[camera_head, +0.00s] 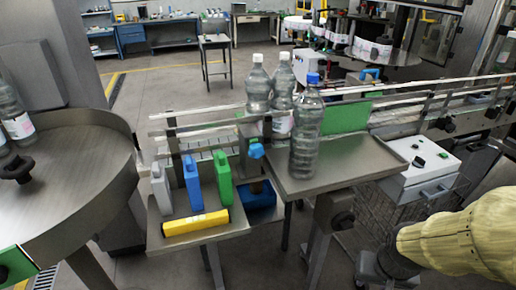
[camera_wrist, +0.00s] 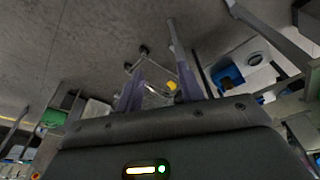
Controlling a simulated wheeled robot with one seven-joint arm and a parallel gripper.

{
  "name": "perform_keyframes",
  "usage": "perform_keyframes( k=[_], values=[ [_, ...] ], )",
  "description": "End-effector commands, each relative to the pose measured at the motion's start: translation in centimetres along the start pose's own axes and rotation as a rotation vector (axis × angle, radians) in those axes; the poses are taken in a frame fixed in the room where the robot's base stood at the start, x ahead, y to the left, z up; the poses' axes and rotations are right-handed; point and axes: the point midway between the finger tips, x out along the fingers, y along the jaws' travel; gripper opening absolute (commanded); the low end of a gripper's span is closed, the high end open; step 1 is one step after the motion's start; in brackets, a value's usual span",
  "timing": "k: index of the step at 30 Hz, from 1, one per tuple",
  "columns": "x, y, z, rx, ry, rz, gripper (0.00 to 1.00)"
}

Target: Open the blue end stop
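A blue knob-like piece (camera_head: 256,149) sits on a grey upright at the near side of the conveyor, left of the bottles; I take it to be the end stop. Whether it is open or shut I cannot tell. A clear bottle with a blue cap (camera_head: 306,130) stands upright on the steel plate (camera_head: 345,163), just right of it. Two white-capped bottles (camera_head: 258,85) stand behind. My gripper (camera_wrist: 158,75) is open and empty in the wrist view, facing the floor and a cart. In the head view my arm is at lower right, well away from the blue piece.
A small tray (camera_head: 225,232) holds white, blue (camera_head: 192,182) and green (camera_head: 222,178) upright pieces and a yellow bar (camera_head: 196,222). A round steel table (camera_head: 75,180) stands at left. A white cabinet (camera_head: 420,175) stands between the plate and my arm.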

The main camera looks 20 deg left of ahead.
Motion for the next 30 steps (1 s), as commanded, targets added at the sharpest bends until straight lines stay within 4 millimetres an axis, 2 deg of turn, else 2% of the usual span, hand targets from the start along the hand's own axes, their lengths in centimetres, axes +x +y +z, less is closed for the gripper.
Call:
perform_keyframes(
  k=[1, 2, 5, 8, 11, 15, 21, 25, 30],
  values=[
    [0.0, 0.0, 0.0, -0.001, 0.001, 0.0, 0.48],
    [0.0, -0.1, -0.1, -0.003, 0.004, 0.0, 0.52],
    [0.2, -0.4, -0.8, -0.026, 0.031, -0.003, 0.52],
    [0.7, -1.3, -2.5, -0.075, 0.095, -0.009, 0.52],
    [1.2, -2.9, -5.0, -0.151, 0.2, -0.02, 0.52],
    [1.6, -6.0, -9.0, -0.278, 0.383, -0.042, 0.52],
    [1.0, -11.4, -13.5, -0.448, 0.653, -0.08, 0.52],
    [0.0, -15.3, -15.5, -0.544, 0.834, -0.109, 0.52],
    [-2.0, -20.3, -16.8, -0.646, 1.073, -0.15, 0.52]
  ],
)
